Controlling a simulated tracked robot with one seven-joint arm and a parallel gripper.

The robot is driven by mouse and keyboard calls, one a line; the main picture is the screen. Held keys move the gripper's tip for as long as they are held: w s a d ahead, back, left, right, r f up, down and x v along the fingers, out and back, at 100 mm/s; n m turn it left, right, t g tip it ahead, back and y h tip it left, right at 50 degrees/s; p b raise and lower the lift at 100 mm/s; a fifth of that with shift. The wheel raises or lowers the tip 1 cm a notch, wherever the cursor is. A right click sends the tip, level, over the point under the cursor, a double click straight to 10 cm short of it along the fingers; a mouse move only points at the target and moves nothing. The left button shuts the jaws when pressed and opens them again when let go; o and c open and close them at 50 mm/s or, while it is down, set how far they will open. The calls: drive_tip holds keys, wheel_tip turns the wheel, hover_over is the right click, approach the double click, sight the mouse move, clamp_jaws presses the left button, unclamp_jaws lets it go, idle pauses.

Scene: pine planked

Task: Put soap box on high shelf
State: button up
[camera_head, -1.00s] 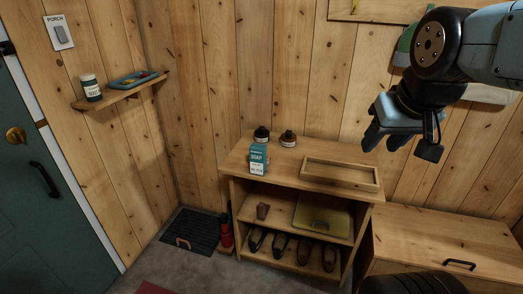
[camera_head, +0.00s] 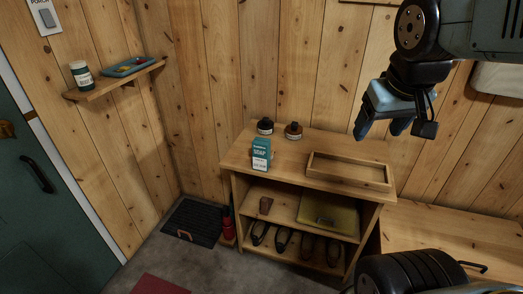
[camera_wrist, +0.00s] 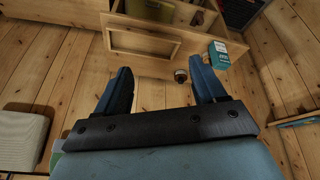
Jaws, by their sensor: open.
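The soap box (camera_head: 261,154) is a teal and white carton standing upright on top of the wooden shoe cabinet (camera_head: 285,160), near its left front. It also shows in the wrist view (camera_wrist: 218,54), right of the fingers. The high shelf (camera_head: 118,80) is a small wooden wall shelf at upper left; a jar (camera_head: 81,75) and a blue tray (camera_head: 129,67) stand on it. My gripper (camera_head: 380,130) is open and empty, raised in the air above and to the right of the cabinet, apart from the soap box. In the wrist view its two blue fingers (camera_wrist: 164,88) are spread.
Two dark bottles (camera_head: 265,126) (camera_head: 293,131) stand behind the soap box. An empty wooden tray (camera_head: 348,172) lies right of it on the cabinet top. A lower wooden bench (camera_head: 440,232) is at right. A green door (camera_head: 40,215) is at left.

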drive_tip(key=o, duration=0.4)
drive_tip(key=w+f+n+g+h, duration=0.1)
drive_tip(key=f+n+h, duration=0.1)
drive_tip(key=w+d+f+n+g+h, duration=0.1)
drive_tip(key=w+f+n, duration=0.1)
drive_tip(key=w+f+n+g+h, duration=0.1)
drive_tip(key=w+f+n+h, duration=0.1)
drive_tip(key=f, duration=0.1)
drive_tip(key=shift+w+d+g+h, duration=0.25)
drive_tip(key=shift+d+g+h, duration=0.05)
drive_tip(key=shift+d+g, duration=0.1)
drive_tip(key=shift+c, duration=0.2)
drive_tip(key=w+a+f+n+h, duration=0.1)
drive_tip(key=w+f+n+h, duration=0.1)
drive_tip(key=w+n+h, duration=0.15)
drive_tip(key=n+t+y, duration=0.4)
drive_tip(key=n+t, duration=1.2)
drive_tip(key=n, duration=0.6)
approach(259, 147)
drive_tip(key=shift+m+h, duration=0.25)
drive_tip(key=x, duration=0.8)
drive_tip(key=shift+w+f, duration=0.1)
drive_tip(key=shift+w, duration=0.3)
drive_tip(key=shift+x, duration=2.55)
